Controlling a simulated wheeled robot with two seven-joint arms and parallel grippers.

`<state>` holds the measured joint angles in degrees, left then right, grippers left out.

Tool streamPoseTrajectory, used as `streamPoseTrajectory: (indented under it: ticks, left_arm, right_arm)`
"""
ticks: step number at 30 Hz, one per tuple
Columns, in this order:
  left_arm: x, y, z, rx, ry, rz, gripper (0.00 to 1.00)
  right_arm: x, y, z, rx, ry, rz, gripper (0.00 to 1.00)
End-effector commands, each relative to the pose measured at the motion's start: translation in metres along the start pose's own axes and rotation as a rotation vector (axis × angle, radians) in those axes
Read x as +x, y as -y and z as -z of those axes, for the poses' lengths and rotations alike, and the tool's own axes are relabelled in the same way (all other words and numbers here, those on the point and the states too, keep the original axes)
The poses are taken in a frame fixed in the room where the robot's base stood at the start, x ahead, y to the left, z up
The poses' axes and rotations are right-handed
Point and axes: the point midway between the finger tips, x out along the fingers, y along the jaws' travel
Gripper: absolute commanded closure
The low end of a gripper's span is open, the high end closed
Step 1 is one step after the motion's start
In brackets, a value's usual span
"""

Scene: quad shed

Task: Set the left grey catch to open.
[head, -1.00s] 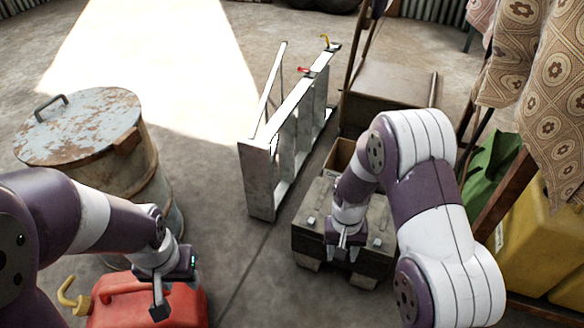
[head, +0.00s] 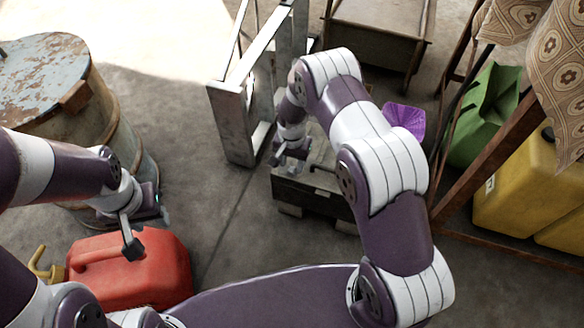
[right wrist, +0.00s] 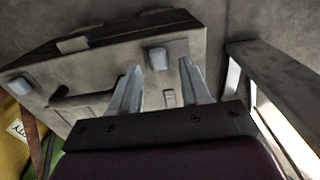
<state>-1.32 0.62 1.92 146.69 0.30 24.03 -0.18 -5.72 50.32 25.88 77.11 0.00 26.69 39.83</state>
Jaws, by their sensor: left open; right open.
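The grey-brown box (head: 320,196) stands on the floor, partly hidden by my right arm in the head view. In the right wrist view its left grey catch (right wrist: 157,58) is a small pale block between my right fingertips, which are open on either side of it. I cannot tell whether they touch it. The other grey catch (right wrist: 20,86) is further left, past the dark handle (right wrist: 85,99). My right gripper (head: 288,160) is over the box's left part in the head view. My left gripper (head: 148,232) is open and empty above the red jerry can (head: 135,275).
A metal stepladder (head: 232,125) stands close to the box's left. A rusty drum (head: 115,125) is at the left. A wooden cabinet (head: 380,30) is behind. Yellow (head: 520,190) and green (head: 485,110) containers and a wooden frame are at the right.

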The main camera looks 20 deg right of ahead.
Motion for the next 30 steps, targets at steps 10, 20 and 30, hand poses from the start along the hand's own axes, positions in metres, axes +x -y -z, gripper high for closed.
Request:
streamPoseTrajectory:
  ticks: [10,20,30]
  left_arm:
    - [0.006,0.0,-0.001,0.0,-0.001,0.0,0.57]
    - [0.006,0.0,-0.001,0.0,-0.001,0.0,0.57]
    - [0.001,0.0,0.0,0.0,-0.001,0.0,0.57]
  right_arm:
    - [0.012,0.0,0.0,-0.001,0.0,0.0,0.53]
    - [0.012,0.0,0.0,-0.001,0.0,0.0,1.0]
    - [0.012,0.023,0.0,-0.001,0.0,0.001,1.0]
